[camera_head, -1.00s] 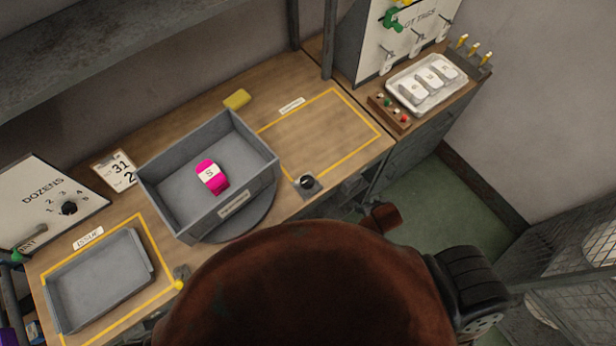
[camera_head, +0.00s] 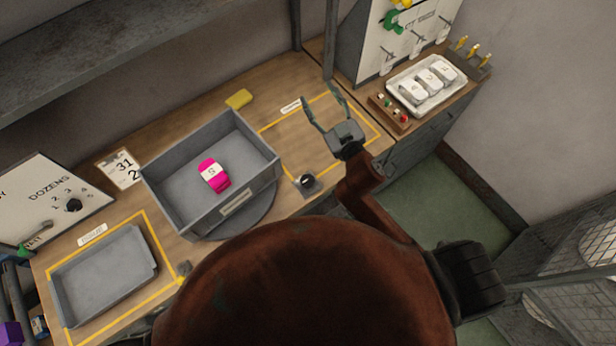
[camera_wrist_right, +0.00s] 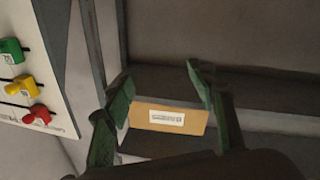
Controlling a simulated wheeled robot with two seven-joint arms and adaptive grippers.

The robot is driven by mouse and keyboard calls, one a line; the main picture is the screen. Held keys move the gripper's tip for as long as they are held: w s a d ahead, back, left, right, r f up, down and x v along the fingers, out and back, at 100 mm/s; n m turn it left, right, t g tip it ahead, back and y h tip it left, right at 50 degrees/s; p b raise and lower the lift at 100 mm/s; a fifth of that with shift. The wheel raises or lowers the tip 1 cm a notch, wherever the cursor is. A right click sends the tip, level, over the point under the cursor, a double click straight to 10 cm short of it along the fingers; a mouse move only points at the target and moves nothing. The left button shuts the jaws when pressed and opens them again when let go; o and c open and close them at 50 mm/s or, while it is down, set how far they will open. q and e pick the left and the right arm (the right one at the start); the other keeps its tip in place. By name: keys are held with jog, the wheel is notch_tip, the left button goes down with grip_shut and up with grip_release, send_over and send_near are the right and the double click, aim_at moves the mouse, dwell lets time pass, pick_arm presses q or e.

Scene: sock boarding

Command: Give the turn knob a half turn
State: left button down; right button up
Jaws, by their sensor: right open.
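A small black knob with a light mark (camera_head: 307,181) sits on a grey plate at the front edge of the bench, right of the turntable (camera_head: 262,218). Another black knob (camera_head: 74,205) is on the white DOZENS dial panel at the far left. My right gripper (camera_head: 316,91) is open and empty above the yellow-outlined area, behind and to the right of the small knob, apart from it. Its two fingers also show in the right wrist view (camera_wrist_right: 160,78), with nothing between them. My left gripper is not in view.
A grey bin (camera_head: 180,212) with a pink banded item (camera_head: 214,175) stands on the turntable. A grey tray (camera_head: 66,287) lies at the left. A tray of white pieces (camera_head: 418,101) and a button box (camera_head: 378,100) stand at the right. A yellow block (camera_head: 238,99) lies behind the bin.

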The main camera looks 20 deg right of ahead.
jog(key=s+a+r+n+g+y, duration=0.1)
jog(key=s+a+r+n+y, duration=0.1)
jog(key=a+r+n+y, duration=0.5)
jog(key=s+a+r+n+g+y, duration=0.1)
jog(key=s+a+r+n+y, duration=0.15)
jog(key=a+r+y, duration=0.45)
jog(key=s+a+f+n+g+y, duration=0.1)
jog(key=s+a+f+n+g, duration=0.3)
jog(key=s+a+n+g, duration=0.35)
jog(key=s+a+f+n+g, duration=0.3)
jog(key=s+a+n+g, duration=0.35)
jog(key=a+g, duration=0.25)
jog(key=n+h, duration=0.2)
jog(key=h, duration=1.6)
send_over(307, 179)
notch_tip(307, 179, down, 23)
jog(key=shift+s+f, duration=0.1)
notch_tip(307, 179, down, 6)
jog(key=shift+d+r, duration=0.1)
jog(key=shift+f, duration=0.8)
